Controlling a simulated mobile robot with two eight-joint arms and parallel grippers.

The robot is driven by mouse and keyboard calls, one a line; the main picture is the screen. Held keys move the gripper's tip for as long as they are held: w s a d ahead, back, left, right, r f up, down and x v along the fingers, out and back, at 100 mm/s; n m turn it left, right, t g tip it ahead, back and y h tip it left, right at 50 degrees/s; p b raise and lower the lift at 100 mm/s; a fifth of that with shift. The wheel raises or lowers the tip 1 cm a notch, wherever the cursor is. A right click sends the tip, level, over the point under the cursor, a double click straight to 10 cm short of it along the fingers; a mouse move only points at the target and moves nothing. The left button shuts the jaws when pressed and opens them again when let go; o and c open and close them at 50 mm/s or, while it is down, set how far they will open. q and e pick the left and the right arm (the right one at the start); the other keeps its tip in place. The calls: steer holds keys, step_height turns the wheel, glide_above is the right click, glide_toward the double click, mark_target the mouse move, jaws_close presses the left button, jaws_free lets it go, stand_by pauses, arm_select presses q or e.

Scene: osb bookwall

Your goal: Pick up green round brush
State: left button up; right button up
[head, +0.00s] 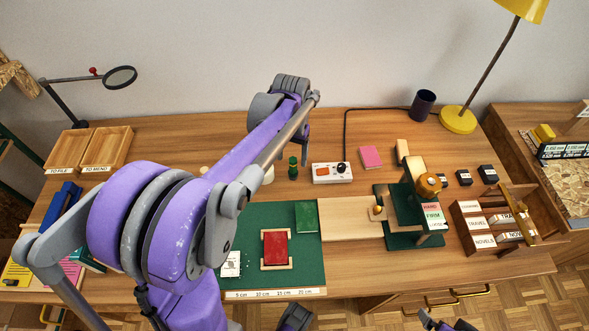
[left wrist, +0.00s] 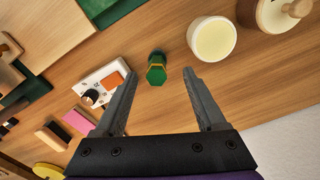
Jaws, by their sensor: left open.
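The green round brush (head: 293,168) stands on the wooden bench behind the green mat, left of a white control box. In the left wrist view the brush (left wrist: 157,68) shows from above, with a green top and a yellowish rim. My left gripper (left wrist: 160,78) is open, with a finger on either side of the brush in that picture. The brush appears between the fingertips and slightly beyond them, with gaps on both sides. In the head view my left arm's end is over the back of the bench, and its fingertips are not clearly visible. Dark parts of mine show at the bottom edge.
Close to the brush are the white control box (head: 332,172) and a cream-filled pot (left wrist: 212,40). A pink block (head: 371,157) lies to the right. The green mat (head: 300,272) holds a red book (head: 275,247). A lamp (head: 458,120) stands at the back right.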

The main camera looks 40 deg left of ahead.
mark_target(293, 168)
arm_select(q)
steer(key=shift+d+f+b, duration=0.2)
steer(key=shift+f+b, duration=0.1)
steer(key=shift+f, duration=2.45)
jaws_close()
